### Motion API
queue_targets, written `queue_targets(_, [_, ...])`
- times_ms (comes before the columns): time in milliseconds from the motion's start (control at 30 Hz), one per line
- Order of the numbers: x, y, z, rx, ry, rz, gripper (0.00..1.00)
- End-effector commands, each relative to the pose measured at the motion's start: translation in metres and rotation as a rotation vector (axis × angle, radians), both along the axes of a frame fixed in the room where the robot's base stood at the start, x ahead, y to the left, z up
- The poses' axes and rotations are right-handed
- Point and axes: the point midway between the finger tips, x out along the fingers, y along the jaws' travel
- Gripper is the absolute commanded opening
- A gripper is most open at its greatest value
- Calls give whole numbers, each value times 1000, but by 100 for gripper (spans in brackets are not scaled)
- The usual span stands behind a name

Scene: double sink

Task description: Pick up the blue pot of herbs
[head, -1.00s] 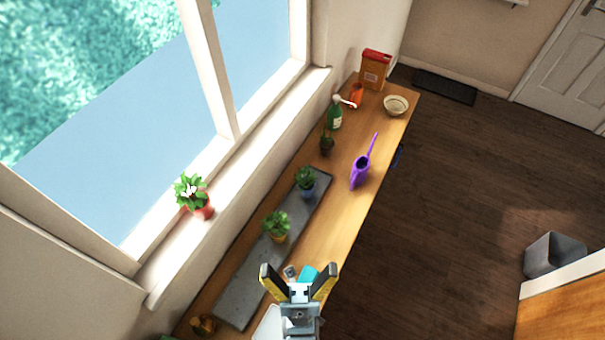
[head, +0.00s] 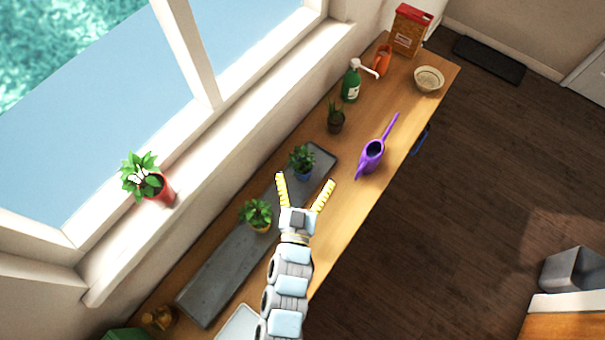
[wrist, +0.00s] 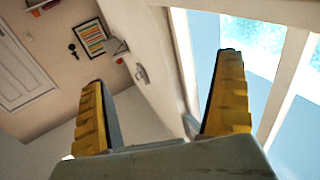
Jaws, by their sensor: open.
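The blue pot of herbs (head: 302,163) stands upright on the far part of the grey tray (head: 205,290), with green leaves above a small blue pot. My gripper (head: 306,180) is open and empty, its two yellow fingers spread. In the head view its fingertips appear just below and around the blue pot, but the gripper looks raised above the counter and apart from it. In the wrist view my open fingers (wrist: 165,85) point toward the wall and window, and the pot is not in sight.
A yellow pot of herbs (head: 257,214) stands nearer on the tray. A red potted plant (head: 152,184) sits on the windowsill. Bare counter lies right of the tray.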

Motion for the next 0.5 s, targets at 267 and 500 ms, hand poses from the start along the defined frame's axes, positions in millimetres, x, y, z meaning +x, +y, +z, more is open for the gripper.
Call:
queue_targets(267, [-21,3,-89,37,319,66,99])
queue_targets(500, [-37,7,-121,56,455,111,99])
